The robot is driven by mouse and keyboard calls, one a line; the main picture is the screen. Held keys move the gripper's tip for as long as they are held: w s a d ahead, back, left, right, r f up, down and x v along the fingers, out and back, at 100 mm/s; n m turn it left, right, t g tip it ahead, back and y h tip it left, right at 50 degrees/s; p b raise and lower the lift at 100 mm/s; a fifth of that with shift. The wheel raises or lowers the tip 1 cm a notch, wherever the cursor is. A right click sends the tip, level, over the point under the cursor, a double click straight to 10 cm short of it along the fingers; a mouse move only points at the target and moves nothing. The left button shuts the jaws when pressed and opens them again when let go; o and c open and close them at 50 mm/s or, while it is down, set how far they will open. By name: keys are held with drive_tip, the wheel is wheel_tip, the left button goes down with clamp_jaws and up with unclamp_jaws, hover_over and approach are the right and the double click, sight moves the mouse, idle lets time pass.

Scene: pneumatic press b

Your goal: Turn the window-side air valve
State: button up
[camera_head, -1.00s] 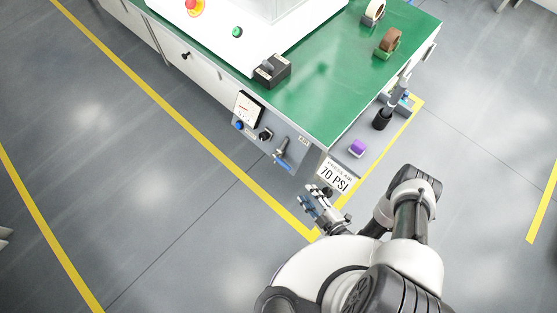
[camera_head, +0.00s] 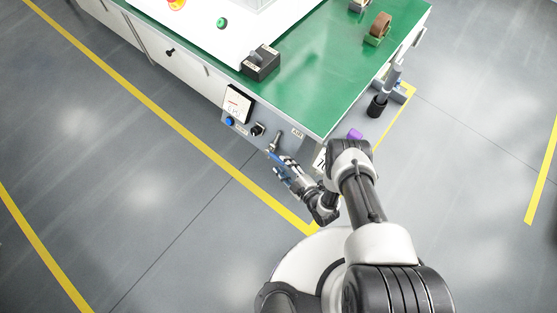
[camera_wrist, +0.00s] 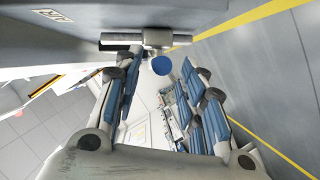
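The air valve (camera_head: 274,140) is a metal fitting on the side panel beside the AIR label (camera_head: 297,132). In the head view its blue handle is mostly hidden by my gripper (camera_head: 284,170), which is right at it. In the wrist view the metal valve body (camera_wrist: 140,39) crosses the top, and the rounded blue end of the handle (camera_wrist: 161,65) shows between my fingertips. My gripper (camera_wrist: 165,72) is open, with blue-padded fingers on either side of the handle. I cannot tell whether a finger touches it. No window shows.
A purple object (camera_head: 355,135) is behind my arm. The floor left of the yellow line is free.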

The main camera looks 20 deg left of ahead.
sight(276, 158)
drive_tip(key=shift+b+x, duration=0.6)
drive_tip(key=shift+x, duration=1.7)
clamp_jaws()
